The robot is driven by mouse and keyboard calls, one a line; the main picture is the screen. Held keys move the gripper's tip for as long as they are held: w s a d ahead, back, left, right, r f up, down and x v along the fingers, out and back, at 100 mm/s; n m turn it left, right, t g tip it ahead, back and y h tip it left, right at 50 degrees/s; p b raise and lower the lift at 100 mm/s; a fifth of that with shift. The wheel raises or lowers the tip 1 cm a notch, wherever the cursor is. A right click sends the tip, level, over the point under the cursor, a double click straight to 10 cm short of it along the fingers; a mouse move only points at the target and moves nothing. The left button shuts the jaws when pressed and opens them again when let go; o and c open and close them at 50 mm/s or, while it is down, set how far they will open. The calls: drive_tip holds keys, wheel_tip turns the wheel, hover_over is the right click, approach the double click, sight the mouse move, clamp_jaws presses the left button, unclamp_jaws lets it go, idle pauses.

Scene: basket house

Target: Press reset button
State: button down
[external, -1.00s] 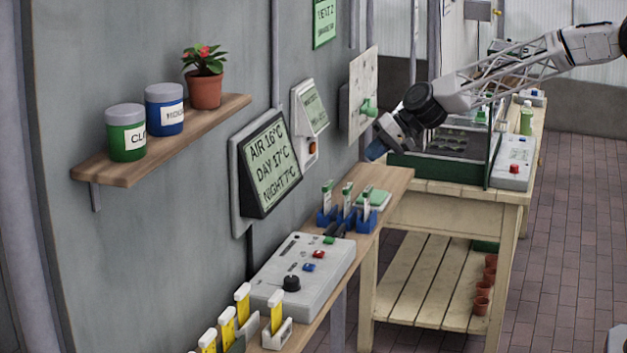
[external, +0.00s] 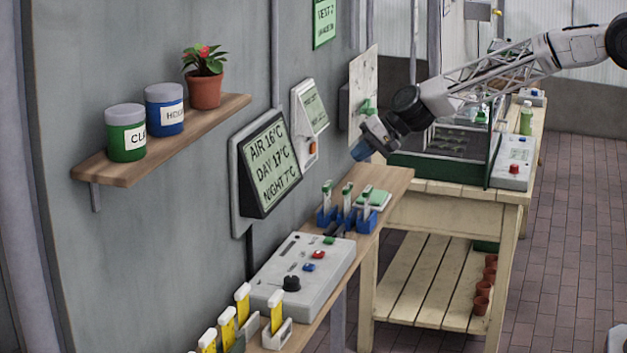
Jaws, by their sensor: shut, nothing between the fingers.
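My gripper (external: 361,151) is shut and empty, at the end of my arm above the far end of the narrow wall bench. It is just right of a small wall unit (external: 309,110) with a screen and an orange-red button (external: 312,147). A gap shows between them in the picture. A grey control box (external: 303,272) on the bench carries a red button (external: 318,254), a blue button (external: 309,267), a green button (external: 329,240) and a black knob. A white box on the right has another red button (external: 516,168). I cannot read which is the reset button.
Blue holders (external: 367,218) with tagged sticks stand on the narrow bench below my gripper. A large wall display (external: 271,165) is to the left. A wooden table (external: 452,190) with a glass-sided planter stands behind. A panel with a green knob (external: 369,107) is near my gripper.

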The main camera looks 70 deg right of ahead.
drive_tip(key=w, duration=0.8)
drive_tip(key=shift+w, duration=0.9)
idle(3.3)
drive_tip(key=shift+s, duration=0.85)
drive_tip(key=shift+s, duration=0.1)
idle(0.4)
drive_tip(key=shift+s, duration=2.45)
